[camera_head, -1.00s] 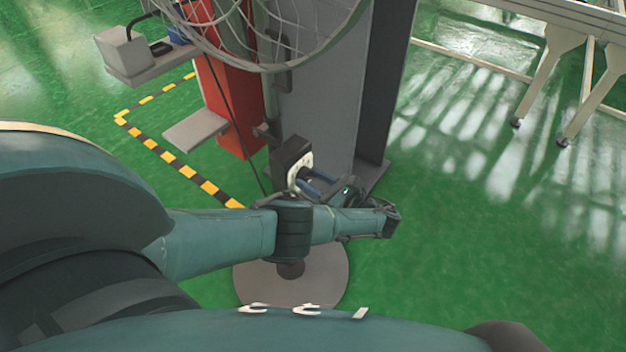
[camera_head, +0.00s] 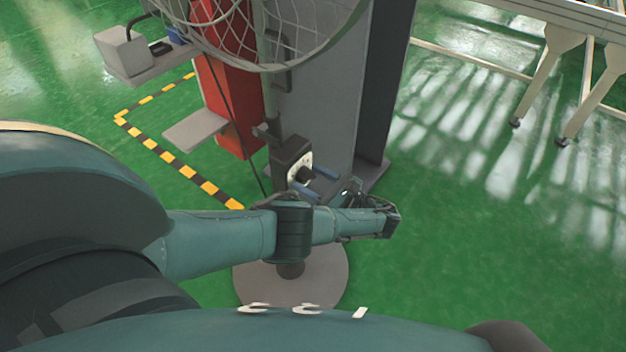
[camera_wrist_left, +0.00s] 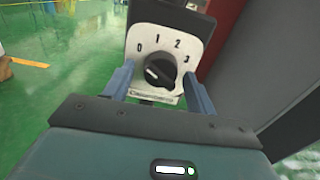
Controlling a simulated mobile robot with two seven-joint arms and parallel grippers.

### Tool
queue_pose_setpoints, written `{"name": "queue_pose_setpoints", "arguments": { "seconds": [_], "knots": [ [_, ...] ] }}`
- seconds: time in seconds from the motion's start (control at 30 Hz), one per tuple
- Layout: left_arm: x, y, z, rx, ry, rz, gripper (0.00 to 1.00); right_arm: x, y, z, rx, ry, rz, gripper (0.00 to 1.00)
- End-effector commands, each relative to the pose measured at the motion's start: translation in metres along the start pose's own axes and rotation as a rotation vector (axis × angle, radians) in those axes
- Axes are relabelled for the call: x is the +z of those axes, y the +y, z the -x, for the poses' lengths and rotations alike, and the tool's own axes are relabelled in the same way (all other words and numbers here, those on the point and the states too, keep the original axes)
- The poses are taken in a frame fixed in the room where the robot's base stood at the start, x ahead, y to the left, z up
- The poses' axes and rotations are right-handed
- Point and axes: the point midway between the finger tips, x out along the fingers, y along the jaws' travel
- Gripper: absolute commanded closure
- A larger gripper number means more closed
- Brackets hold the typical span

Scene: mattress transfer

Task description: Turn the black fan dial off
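The black fan dial (camera_head: 304,174) sits on a pale plate on the fan's dark control box (camera_head: 291,152). In the left wrist view the dial (camera_wrist_left: 160,70) shows large, with 0, 1, 2 and 3 printed in an arc above it. A pale mark shows on the knob's left side; I cannot tell exactly which number it lines up with. My left gripper (camera_head: 318,183) is open in front of the dial. In the wrist view its blue fingers (camera_wrist_left: 160,85) stand on either side of the knob, apart from it. My right gripper is not in view.
The fan's wire cage (camera_head: 300,40) hangs above the control box, and its round base (camera_head: 318,278) stands on the green floor below my left forearm. A grey panel (camera_head: 340,90) stands close behind. The floor (camera_head: 480,230) to the right is clear.

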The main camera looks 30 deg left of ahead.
Motion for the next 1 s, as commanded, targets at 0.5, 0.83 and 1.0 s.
{"name": "queue_pose_setpoints", "arguments": {
  "seconds": [0.5,0.83,1.0],
  "knots": [
    [-0.002,-0.001,0.029,-0.003,0.003,-0.001,0.4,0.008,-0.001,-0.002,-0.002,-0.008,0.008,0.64],
    [-0.004,-0.001,0.102,-0.003,0.003,-0.001,0.4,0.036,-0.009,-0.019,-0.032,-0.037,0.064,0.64],
    [-0.003,0.0,0.124,0.0,0.001,-0.001,0.4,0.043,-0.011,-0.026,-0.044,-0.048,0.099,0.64]
  ]
}}
